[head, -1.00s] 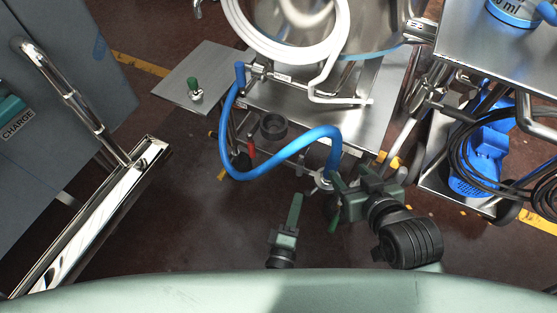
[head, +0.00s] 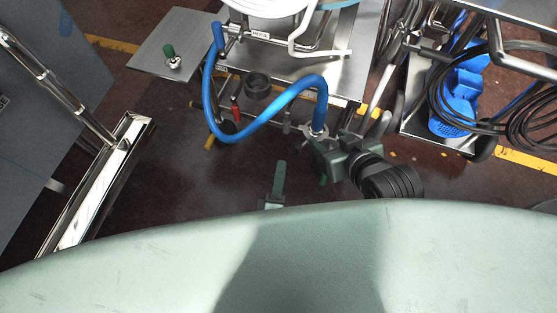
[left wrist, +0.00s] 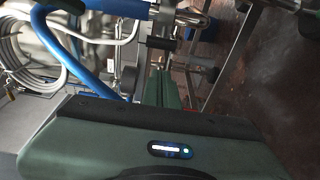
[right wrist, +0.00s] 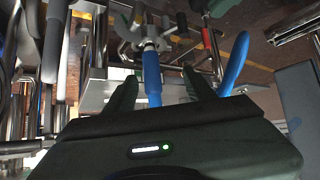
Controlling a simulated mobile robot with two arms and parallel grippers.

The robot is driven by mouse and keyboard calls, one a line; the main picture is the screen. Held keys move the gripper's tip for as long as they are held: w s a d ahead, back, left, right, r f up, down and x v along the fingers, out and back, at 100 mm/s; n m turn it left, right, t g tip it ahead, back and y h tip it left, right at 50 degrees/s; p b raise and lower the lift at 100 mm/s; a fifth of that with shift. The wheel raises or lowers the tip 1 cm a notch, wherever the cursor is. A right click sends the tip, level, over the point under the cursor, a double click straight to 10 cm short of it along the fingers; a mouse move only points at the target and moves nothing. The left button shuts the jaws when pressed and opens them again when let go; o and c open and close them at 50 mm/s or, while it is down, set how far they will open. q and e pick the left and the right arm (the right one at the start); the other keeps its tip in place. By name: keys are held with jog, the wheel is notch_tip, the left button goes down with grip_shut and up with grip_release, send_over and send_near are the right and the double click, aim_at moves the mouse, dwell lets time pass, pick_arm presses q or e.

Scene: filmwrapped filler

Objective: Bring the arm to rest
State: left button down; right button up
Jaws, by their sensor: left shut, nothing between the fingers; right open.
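My left gripper (head: 281,166) is shut and empty, pointing away from my body, low in the middle of the head view. Its closed green fingers also show in the left wrist view (left wrist: 157,75). My right gripper (head: 316,157) is to its right, by the lower end of the blue hose (head: 265,117). In the right wrist view its green fingers (right wrist: 162,88) are spread apart, with a length of the blue hose (right wrist: 151,72) showing between them. I cannot tell whether they touch it. The right fingers are partly hidden in the head view.
A steel cart (head: 358,55) carries a coiled white hose (head: 268,6). A steel plate (head: 150,58) holds a green-handled valve (head: 171,57). A chrome-framed grey cabinet (head: 40,140) is left.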

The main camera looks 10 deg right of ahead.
pick_arm(q)
jog(key=s+d, duration=0.3)
jog(key=s, duration=0.3)
jog(key=shift+d, duration=0.15)
pick_arm(e)
jog(key=shift+s+d+f+g, duration=0.5)
jog(key=shift+d+f, duration=0.1)
jog(key=shift+f, duration=0.1)
